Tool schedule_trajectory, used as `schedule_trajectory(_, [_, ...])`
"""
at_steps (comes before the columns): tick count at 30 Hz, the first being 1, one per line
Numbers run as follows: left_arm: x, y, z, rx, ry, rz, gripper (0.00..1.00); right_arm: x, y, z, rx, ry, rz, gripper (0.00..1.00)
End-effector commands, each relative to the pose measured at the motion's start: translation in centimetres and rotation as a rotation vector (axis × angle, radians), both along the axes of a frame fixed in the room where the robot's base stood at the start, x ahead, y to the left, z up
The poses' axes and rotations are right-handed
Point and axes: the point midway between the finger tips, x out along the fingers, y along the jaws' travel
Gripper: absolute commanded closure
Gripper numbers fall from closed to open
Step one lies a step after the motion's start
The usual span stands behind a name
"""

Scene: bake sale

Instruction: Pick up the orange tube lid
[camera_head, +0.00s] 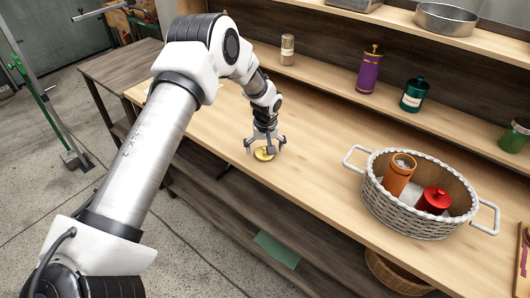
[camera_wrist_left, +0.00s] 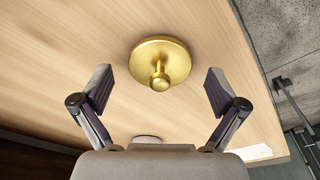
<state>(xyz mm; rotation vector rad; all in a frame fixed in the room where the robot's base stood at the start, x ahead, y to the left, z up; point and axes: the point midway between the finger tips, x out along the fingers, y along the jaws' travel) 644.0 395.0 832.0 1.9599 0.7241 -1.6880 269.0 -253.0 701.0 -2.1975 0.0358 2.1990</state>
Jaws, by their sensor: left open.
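A round gold lid (camera_head: 262,155) with a small knob lies on the wooden counter near its front edge; in the left wrist view the gold lid (camera_wrist_left: 172,52) sits knob toward the camera. My left gripper (camera_head: 265,148) is open above it, pointing down. In the left wrist view the fingers of my left gripper (camera_wrist_left: 159,88) are spread wide on either side of the knob, not touching it. An orange tube (camera_head: 397,178) stands tilted in a white wicker basket (camera_head: 414,222), its top open. My right gripper is not in view.
A red lidded jar (camera_head: 435,200) shares the basket. On the raised shelf stand a small shaker (camera_head: 287,50), a purple tube (camera_head: 368,75), a teal jar (camera_head: 413,96) and a green jar (camera_head: 513,139). The counter around the gold lid is clear.

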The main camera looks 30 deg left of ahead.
Motion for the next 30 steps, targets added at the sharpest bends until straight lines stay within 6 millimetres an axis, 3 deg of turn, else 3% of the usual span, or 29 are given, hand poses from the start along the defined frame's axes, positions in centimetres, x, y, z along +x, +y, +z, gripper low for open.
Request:
schedule_trajectory(2, [0.0, 0.0, 0.0, 0.0, 0.0, 0.0, 0.03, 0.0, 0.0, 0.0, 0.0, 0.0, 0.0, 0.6])
schedule_trajectory(7, [0.0, 0.0, 0.0, 0.0, 0.0, 0.0, 0.49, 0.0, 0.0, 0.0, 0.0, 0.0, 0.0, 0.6])
schedule_trajectory(8, [0.0, 0.0, 0.0, 0.0, 0.0, 0.0, 0.51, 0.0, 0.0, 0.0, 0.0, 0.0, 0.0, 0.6])
schedule_trajectory(20, [0.0, 0.0, 0.1, 0.0, 0.0, 0.0, 0.52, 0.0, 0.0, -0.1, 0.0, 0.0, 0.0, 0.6])
schedule_trajectory(30, [0.1, 0.0, 3.4, 0.0, -0.003, 0.001, 0.52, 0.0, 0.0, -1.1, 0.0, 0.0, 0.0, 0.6])
